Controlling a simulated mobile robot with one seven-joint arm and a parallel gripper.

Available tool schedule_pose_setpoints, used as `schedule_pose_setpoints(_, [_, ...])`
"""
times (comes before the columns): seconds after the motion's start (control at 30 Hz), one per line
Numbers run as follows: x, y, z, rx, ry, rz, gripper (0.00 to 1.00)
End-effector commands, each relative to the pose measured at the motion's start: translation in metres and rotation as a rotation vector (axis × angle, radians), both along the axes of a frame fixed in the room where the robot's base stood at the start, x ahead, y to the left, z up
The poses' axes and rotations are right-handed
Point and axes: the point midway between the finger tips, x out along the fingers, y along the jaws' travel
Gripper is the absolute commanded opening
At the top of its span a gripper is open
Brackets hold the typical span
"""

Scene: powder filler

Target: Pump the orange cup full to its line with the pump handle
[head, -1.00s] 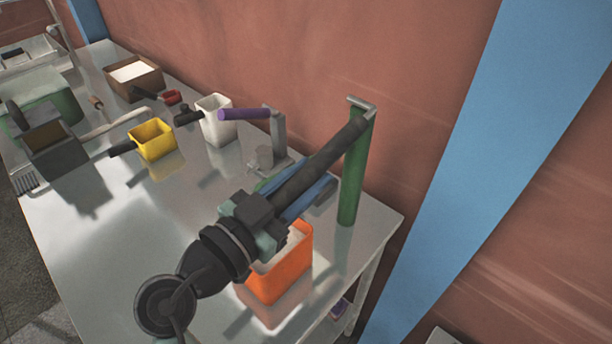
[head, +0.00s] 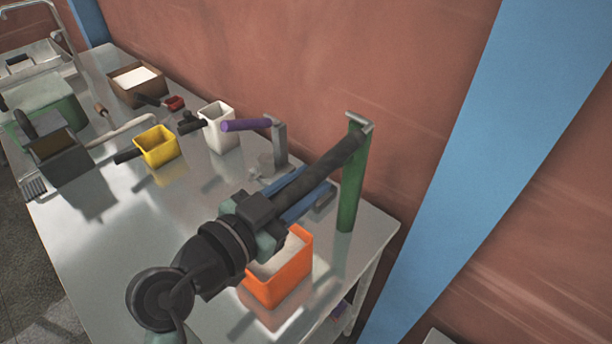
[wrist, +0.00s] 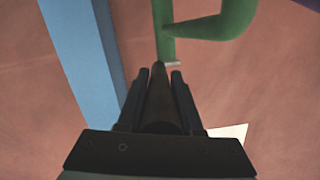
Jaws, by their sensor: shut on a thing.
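The orange cup (head: 284,284) stands near the table's right end, below my arm in the head view. White powder (head: 280,254) shows inside it; its fill line is not visible, so I cannot tell the level against it. The dark pump handle (head: 328,168) runs up and right from my gripper to the grey top of a green upright post (head: 352,185). In the wrist view my gripper (wrist: 161,78) is shut on this handle, one finger on each side. The green post (wrist: 166,40) shows beyond the handle's end.
A purple handle (head: 247,125) on a grey stand, a white cup (head: 221,130), a yellow cup (head: 157,147) and a brown box (head: 130,92) of white powder stand further left. The table's right edge is close. A brick-red wall (head: 300,50) rises behind.

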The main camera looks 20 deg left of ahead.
Motion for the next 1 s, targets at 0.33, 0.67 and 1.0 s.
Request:
schedule_pose_setpoints(0.33, [0.001, 0.000, 0.048, 0.077, 0.209, -0.001, 0.00])
schedule_pose_setpoints(0.67, [0.005, -0.002, 0.066, 0.128, 0.351, 0.000, 0.00])
schedule_pose_setpoints(1.0, [0.007, -0.002, 0.070, 0.146, 0.396, 0.000, 0.00])
